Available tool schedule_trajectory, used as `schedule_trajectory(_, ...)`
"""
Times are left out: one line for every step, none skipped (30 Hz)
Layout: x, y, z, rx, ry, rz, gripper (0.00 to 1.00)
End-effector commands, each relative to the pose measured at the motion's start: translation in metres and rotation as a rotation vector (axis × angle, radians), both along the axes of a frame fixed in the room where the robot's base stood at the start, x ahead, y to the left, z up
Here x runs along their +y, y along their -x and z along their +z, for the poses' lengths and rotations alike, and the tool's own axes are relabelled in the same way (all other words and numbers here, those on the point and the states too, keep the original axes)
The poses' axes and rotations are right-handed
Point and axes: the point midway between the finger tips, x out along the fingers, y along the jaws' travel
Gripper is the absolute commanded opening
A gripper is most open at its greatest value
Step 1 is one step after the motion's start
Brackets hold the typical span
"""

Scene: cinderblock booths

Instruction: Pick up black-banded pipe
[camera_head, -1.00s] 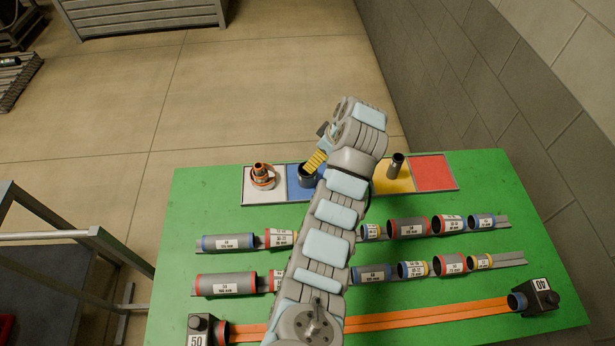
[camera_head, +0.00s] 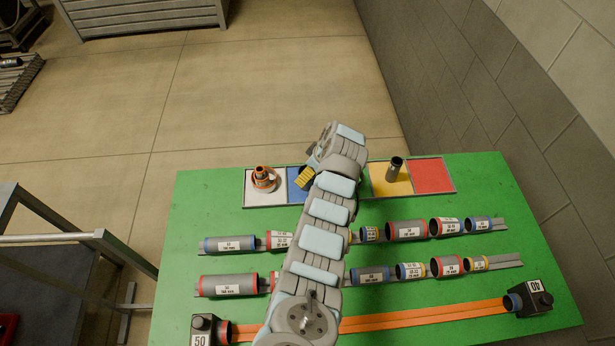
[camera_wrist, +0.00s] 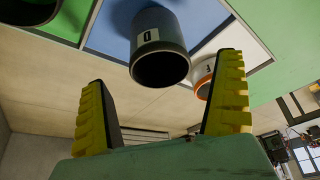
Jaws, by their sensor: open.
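In the wrist view a dark grey pipe with a black rim and white label (camera_wrist: 174,35) stands on the blue square (camera_wrist: 205,20). It is ahead of and between my open yellow fingers, with a gap to each. In the head view my gripper (camera_head: 306,179) is over the blue square (camera_head: 294,194), and it and the arm mostly hide this pipe. A second dark pipe (camera_head: 394,169) stands on the yellow square (camera_head: 379,187); a dark-rimmed pipe at the wrist view's top left is cut off by the frame. Which one is the black-banded pipe is not certain.
An orange-and-white fitting (camera_head: 263,179) sits on the white square, beside the blue one. The red square (camera_head: 432,175) is empty. Two rails of labelled pipes (camera_head: 230,244) and orange strips (camera_head: 420,314) lie nearer on the green table (camera_head: 205,190).

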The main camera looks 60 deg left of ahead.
Motion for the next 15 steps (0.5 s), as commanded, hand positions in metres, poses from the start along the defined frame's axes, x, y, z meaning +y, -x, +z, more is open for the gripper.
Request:
schedule_trajectory(0.0, 0.001, -0.003, 0.002, 0.003, 0.0, 0.99)
schedule_trajectory(0.001, 0.002, -0.005, 0.003, 0.005, 0.001, 0.99)
schedule_trajectory(0.001, 0.003, -0.009, 0.004, 0.007, 0.001, 0.99)
schedule_trajectory(0.002, 0.004, -0.011, 0.004, 0.005, 0.001, 0.99)
schedule_trajectory(0.003, 0.004, -0.012, 0.003, 0.004, 0.002, 0.99)
schedule_trajectory(0.005, 0.004, -0.014, 0.001, 0.001, 0.002, 0.99)
schedule_trajectory(0.006, 0.004, -0.015, 0.0, 0.0, 0.001, 0.99)
schedule_trajectory(0.007, 0.005, -0.017, 0.001, 0.002, 0.003, 0.99)
schedule_trajectory(0.007, 0.005, -0.019, 0.002, 0.002, 0.003, 0.99)
schedule_trajectory(0.007, 0.006, -0.021, 0.002, 0.004, 0.004, 0.99)
schedule_trajectory(0.008, 0.006, -0.022, 0.002, 0.004, 0.004, 0.99)
schedule_trajectory(0.009, 0.006, -0.023, 0.001, 0.002, 0.003, 0.99)
schedule_trajectory(0.009, 0.005, -0.024, 0.0, 0.001, 0.002, 0.99)
schedule_trajectory(0.01, 0.005, -0.024, -0.001, 0.0, 0.002, 0.99)
schedule_trajectory(0.01, 0.005, -0.025, -0.001, -0.001, 0.001, 0.99)
